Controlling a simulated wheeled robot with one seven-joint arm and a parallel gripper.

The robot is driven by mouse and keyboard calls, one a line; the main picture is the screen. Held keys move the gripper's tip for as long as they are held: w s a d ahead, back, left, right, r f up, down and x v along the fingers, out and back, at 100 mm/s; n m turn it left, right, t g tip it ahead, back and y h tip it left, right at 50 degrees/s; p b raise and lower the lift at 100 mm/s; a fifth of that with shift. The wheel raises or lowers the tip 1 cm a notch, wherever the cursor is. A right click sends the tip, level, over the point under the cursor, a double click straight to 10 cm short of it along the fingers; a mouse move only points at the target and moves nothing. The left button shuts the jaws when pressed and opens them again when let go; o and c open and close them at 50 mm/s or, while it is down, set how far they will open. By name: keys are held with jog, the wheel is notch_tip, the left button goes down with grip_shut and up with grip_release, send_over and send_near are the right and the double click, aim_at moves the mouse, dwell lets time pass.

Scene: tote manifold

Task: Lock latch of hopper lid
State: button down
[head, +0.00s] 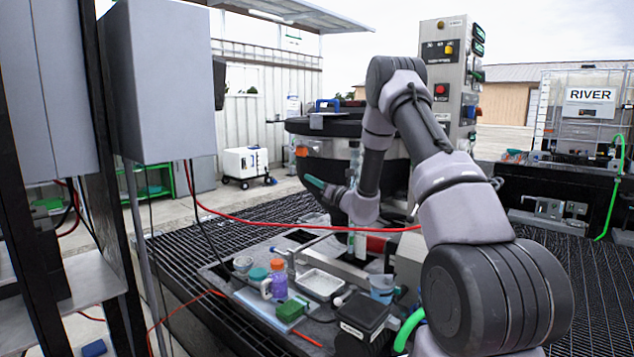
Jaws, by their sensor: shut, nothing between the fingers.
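The hopper (318,172) stands behind my arm, with a dark round lid (345,127) on top that looks closed. A blue handle (327,104) and a grey metal bracket (318,121) sit on the lid's left part. A small orange part (302,151) shows below the rim at the left; I cannot tell whether it belongs to the latch. The latch and its position cannot be made out, and my arm hides the lid's right side. My gripper (356,246) points down in front of the hopper, well below the lid. It is shut and empty.
Bottles and a tray (320,284) crowd the bench below my gripper. A red hose (260,219) crosses in front of the hopper. A control column (445,75) stands behind at right. A grey cabinet (165,85) blocks the left. Open grating (270,208) lies left of the hopper.

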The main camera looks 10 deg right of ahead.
aim_at(305, 151)
jog(key=w+a+r, duration=0.1)
jog(key=w+r, duration=0.4)
jog(key=shift+a, duration=0.3)
jog(key=shift+w+r, duration=0.1)
